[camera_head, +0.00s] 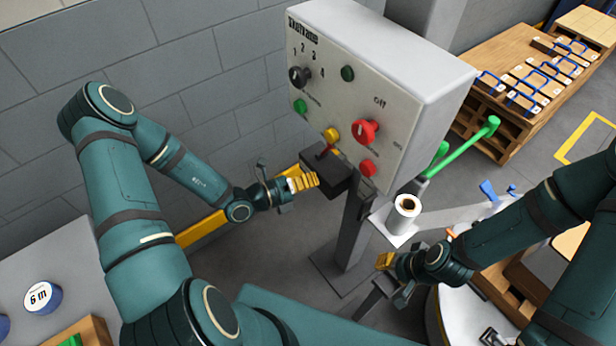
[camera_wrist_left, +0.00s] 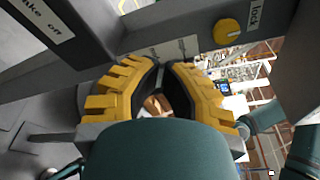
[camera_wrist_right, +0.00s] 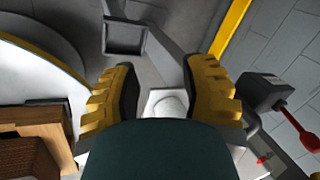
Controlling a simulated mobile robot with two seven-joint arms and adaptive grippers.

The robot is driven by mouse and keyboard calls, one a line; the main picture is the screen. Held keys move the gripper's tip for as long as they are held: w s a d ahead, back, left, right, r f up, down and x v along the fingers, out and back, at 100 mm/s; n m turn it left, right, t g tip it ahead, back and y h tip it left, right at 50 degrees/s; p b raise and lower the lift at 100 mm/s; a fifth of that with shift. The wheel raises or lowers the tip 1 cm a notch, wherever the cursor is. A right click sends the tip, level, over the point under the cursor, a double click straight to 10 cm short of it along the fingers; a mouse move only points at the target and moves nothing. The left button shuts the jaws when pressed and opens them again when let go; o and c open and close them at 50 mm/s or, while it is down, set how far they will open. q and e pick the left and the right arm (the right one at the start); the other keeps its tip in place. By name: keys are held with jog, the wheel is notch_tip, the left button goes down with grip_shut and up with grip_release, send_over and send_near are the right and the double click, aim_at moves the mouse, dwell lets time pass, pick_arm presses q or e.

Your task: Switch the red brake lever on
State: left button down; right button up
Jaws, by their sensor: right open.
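The red brake lever (camera_head: 325,152) rises from a dark box (camera_head: 337,178) on a post below the grey control panel (camera_head: 375,80). In the right wrist view the red lever (camera_wrist_right: 301,119) sticks out of the same dark box (camera_wrist_right: 270,90). My left gripper (camera_head: 314,179) is at the left side of the box, close to it. In the left wrist view its fingers (camera_wrist_left: 165,66) are part-way apart with nothing seen gripped; the lever is not visible there. Contact with the box is unclear. My right gripper (camera_wrist_right: 162,66) is open and empty, low to the right of the post.
A white roll (camera_head: 404,210) stands right of the post. A wooden bench (camera_head: 515,85) is at the back right.

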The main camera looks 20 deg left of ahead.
aim_at(328, 149)
pick_arm(q)
jog(key=b+x, duration=0.1)
jog(key=x, duration=0.6)
jog(key=shift+w+a+r+b, duration=0.15)
jog(key=shift+w+a+r, duration=0.05)
jog(key=shift+w, duration=0.3)
jog(key=shift+w+a+r+b, duration=0.15)
jog(key=shift+w+a+r, duration=0.1)
jog(key=shift+w, duration=0.3)
jog(key=shift+w+a+r, duration=0.3)
jog(key=shift+w+r, duration=0.1)
jog(key=shift+w, duration=0.2)
pick_arm(e)
jog(key=shift+w+f, duration=0.2)
jog(key=shift+f, duration=0.85)
jog(key=shift+r, duration=0.1)
pick_arm(q)
jog(key=shift+a+r+p, duration=0.1)
jog(key=shift+r+p, duration=0.15)
jog(key=shift+p, duration=0.05)
jog(key=shift+w+a+n, duration=0.15)
jog(key=shift+n, duration=0.15)
pick_arm(e)
jog(key=shift+w+a+r, duration=0.1)
jog(key=shift+a+r, duration=0.2)
jog(key=shift+r, duration=0.25)
